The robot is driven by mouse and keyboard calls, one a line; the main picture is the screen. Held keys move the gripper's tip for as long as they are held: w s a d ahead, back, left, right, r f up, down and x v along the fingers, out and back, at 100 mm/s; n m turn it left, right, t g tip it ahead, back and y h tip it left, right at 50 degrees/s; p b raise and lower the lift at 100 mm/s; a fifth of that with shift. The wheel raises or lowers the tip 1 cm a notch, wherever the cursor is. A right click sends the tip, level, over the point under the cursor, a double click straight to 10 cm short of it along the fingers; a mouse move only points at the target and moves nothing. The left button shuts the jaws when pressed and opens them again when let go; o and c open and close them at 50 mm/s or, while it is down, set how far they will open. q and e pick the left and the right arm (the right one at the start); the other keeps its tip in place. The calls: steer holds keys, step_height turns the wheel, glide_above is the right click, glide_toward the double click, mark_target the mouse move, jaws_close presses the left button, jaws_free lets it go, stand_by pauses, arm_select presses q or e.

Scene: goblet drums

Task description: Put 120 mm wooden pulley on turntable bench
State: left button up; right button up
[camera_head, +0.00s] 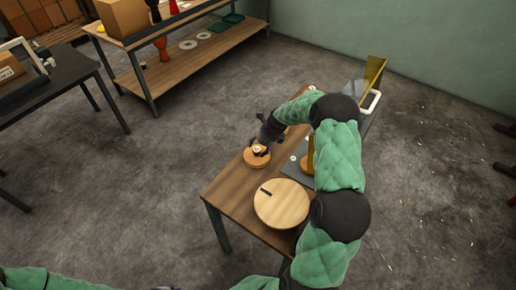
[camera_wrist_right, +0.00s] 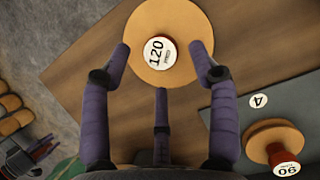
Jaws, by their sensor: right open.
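The 120 mm wooden pulley is a round orange-tan disc with a white "120" label; it shows near the left edge of the wooden bench (camera_head: 232,192) in the head view (camera_head: 256,164) and at the top middle of the wrist view (camera_wrist_right: 186,20). My right gripper (camera_wrist_right: 160,50) is open over the pulley, its fingertips spread over the near part of the disc, on either side of the label. I cannot tell whether they touch it. In the head view my right gripper (camera_head: 263,147) covers part of the pulley. A pale round turntable (camera_head: 281,203) with a dark mark is nearer on the bench. My left gripper is out of view.
A grey mat (camera_wrist_right: 245,108) on the bench holds a smaller pulley labelled "90" (camera_wrist_right: 272,142). An amber panel and a white-handled item (camera_head: 371,101) stand at the bench's far end. Shelves (camera_head: 185,62) stand at the back; a dark table (camera_head: 60,80) is left. Floor between is clear.

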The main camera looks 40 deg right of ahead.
steer(key=a+p+v, duration=0.1)
steer(key=v, duration=0.8)
steer(key=shift+d+p, duration=0.35)
steer(key=shift+d, duration=0.15)
